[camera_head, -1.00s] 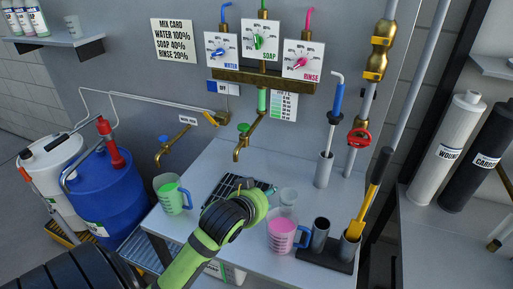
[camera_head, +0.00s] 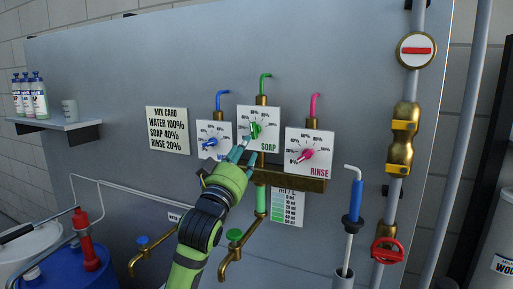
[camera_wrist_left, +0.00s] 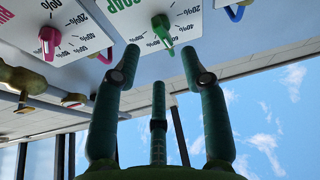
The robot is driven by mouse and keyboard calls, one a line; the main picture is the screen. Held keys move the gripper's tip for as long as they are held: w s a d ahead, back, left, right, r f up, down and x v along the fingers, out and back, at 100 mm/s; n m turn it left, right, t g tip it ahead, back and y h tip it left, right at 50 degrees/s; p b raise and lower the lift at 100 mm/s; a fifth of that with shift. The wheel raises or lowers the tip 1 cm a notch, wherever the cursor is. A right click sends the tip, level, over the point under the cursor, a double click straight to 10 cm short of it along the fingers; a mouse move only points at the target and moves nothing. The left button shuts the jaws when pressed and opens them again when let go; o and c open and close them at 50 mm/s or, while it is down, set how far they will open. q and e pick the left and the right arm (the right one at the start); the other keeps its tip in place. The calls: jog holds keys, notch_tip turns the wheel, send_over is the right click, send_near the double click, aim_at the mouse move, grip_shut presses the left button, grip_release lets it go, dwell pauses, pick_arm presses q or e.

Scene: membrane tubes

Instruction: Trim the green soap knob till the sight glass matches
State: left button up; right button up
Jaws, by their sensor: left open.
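The green soap knob (camera_head: 255,130) is on the white SOAP dial (camera_head: 271,118), the middle of three wall dials. It also shows upside down in the left wrist view (camera_wrist_left: 162,28). My left gripper (camera_head: 242,153) is just below and left of the knob, fingers pointing up at it. In the wrist view its fingers (camera_wrist_left: 159,55) are spread and empty, with the knob beyond their tips and no clear contact. The sight glass (camera_head: 261,200), a green-filled tube, hangs below the dials beside a scale card (camera_head: 287,206). Its exact level is unreadable.
The mix card (camera_head: 167,130) reads water 100%, soap 40%, rinse 20%. The blue water knob (camera_head: 208,144) and pink rinse knob (camera_head: 305,155) flank the soap dial. A brass bar (camera_head: 300,180) runs below them. A blue-handled wand (camera_head: 354,205) stands right.

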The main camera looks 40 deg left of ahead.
aim_at(254, 133)
pick_arm(q)
jog(key=p+x, duration=0.1)
jog(key=x, duration=0.1)
jog(key=p+x, duration=0.1)
jog(key=shift+w+a+r, duration=0.15)
jog(key=shift+w+r, duration=0.1)
jog(key=shift+r, duration=0.15)
jog(key=shift+p+x, duration=0.55)
jog(key=shift+x, duration=0.5)
jog(key=shift+w+a, duration=0.1)
jog(key=shift+w, duration=0.4)
jog(key=shift+f, duration=0.1)
jog(key=c, duration=0.7)
grip_shut()
pick_arm(e)
jog(key=shift+g, duration=0.3)
jog(key=s+r, duration=0.3)
jog(key=shift+s+d+r, duration=0.1)
jog(key=shift+s, duration=0.2)
